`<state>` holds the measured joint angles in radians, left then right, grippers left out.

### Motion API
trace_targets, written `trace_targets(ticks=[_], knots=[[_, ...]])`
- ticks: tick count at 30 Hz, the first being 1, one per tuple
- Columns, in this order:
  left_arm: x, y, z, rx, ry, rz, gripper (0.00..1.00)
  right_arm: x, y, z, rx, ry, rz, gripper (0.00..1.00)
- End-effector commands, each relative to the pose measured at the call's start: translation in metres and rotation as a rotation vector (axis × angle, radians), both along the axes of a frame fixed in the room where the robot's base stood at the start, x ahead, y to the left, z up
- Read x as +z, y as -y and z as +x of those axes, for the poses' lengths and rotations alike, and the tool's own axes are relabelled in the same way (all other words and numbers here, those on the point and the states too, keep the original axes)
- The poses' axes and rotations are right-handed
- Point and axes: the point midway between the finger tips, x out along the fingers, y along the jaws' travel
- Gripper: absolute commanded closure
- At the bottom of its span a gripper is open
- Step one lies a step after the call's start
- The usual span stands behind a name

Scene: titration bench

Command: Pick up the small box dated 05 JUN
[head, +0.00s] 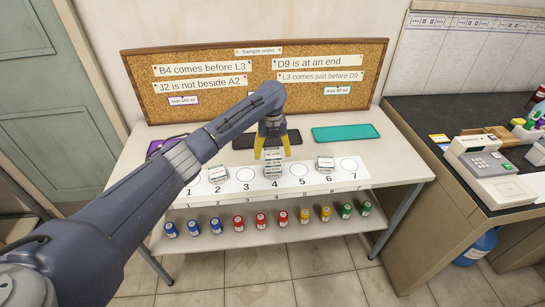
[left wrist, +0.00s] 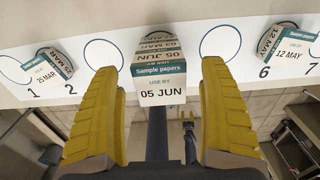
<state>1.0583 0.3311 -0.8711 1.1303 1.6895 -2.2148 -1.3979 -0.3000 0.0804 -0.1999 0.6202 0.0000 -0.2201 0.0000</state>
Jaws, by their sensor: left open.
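The small box dated 05 JUN (left wrist: 161,85) is white and teal and faces me in the left wrist view. It is at spot 4 on the numbered strip, where a small stack (head: 273,168) shows in the head view. Further printed edges show above its face in the left wrist view. My left gripper (head: 271,153) is open, its yellow fingers on either side of the box in the left wrist view, with gaps between.
A box dated 25 MAR (left wrist: 47,70) is at spot 2 and one dated 12 MAY (left wrist: 290,50) at spot 6. A teal mat (head: 346,132) lies behind the numbered strip (head: 339,185). Several coloured jars (head: 261,220) stand on the lower shelf. A cork board (head: 215,75) stands behind.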

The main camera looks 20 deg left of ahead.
Motion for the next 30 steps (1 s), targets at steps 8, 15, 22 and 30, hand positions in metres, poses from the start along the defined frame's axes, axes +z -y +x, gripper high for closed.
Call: trace_targets(ticks=[8,15,22,30], knots=[[-0.0122,-0.0003,0.0001,0.000,0.000,0.000,0.22,0.0000,0.0000,-0.0001,0.000,0.000,0.000,0.56],[-0.0121,-0.0004,0.0001,0.000,0.000,0.000,0.28,0.0000,0.0000,-0.0001,0.000,0.000,0.000,0.56],[-0.0119,-0.0004,0.0001,0.000,0.000,0.000,0.55,0.0000,0.0000,-0.0001,0.000,0.000,0.000,0.56],[-0.0119,-0.0004,0.0001,0.000,0.000,0.000,0.80,0.0000,0.0000,-0.0002,0.000,0.000,0.000,0.56]])
